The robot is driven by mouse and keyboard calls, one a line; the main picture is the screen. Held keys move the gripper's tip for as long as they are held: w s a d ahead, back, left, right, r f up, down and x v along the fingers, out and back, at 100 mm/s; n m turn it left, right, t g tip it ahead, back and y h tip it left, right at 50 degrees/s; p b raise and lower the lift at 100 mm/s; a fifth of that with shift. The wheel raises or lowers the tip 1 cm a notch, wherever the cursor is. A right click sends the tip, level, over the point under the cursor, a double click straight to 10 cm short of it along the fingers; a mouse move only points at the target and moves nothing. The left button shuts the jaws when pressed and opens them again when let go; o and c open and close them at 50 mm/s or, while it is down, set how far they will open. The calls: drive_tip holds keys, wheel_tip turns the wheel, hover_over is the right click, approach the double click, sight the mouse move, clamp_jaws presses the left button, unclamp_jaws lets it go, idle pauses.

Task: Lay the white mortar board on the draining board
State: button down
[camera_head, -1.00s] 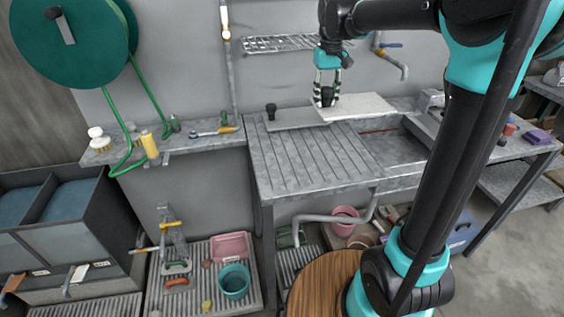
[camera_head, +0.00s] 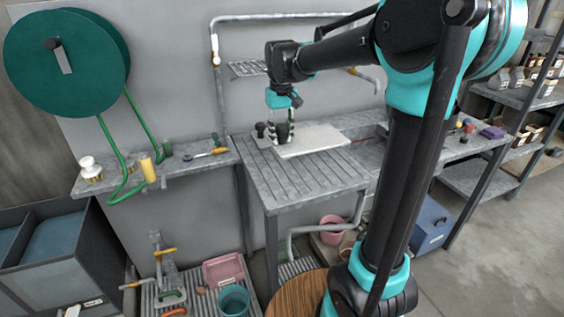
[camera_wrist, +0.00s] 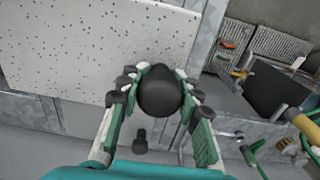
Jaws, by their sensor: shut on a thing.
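The white mortar board (camera_head: 315,141) is a flat pale slab over the back part of the grooved draining board (camera_head: 290,186). In the wrist view the white board (camera_wrist: 90,50) is speckled and fills the upper left. My gripper (camera_head: 281,133) is at its left end, pointing down. The wrist view shows my gripper (camera_wrist: 160,82) with its fingers closed around a black rounded knob (camera_wrist: 160,94) at the board's edge. I cannot tell whether the board touches the draining board or hangs slightly above it.
A second black knob (camera_head: 260,130) stands just left of my gripper, with a grey board partly hidden there. A wire shelf (camera_head: 247,69) and pipe are on the wall behind. A ledge with bottles (camera_head: 91,168) and tools lies left. The draining board's front is clear.

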wheel_tip(320, 180, down, 10)
drive_tip(key=shift+r, duration=0.1)
idle(0.4)
drive_tip(key=c, duration=1.1)
unclamp_jaws()
drive_tip(key=shift+o, duration=0.2)
wheel_tip(320, 180, up, 12)
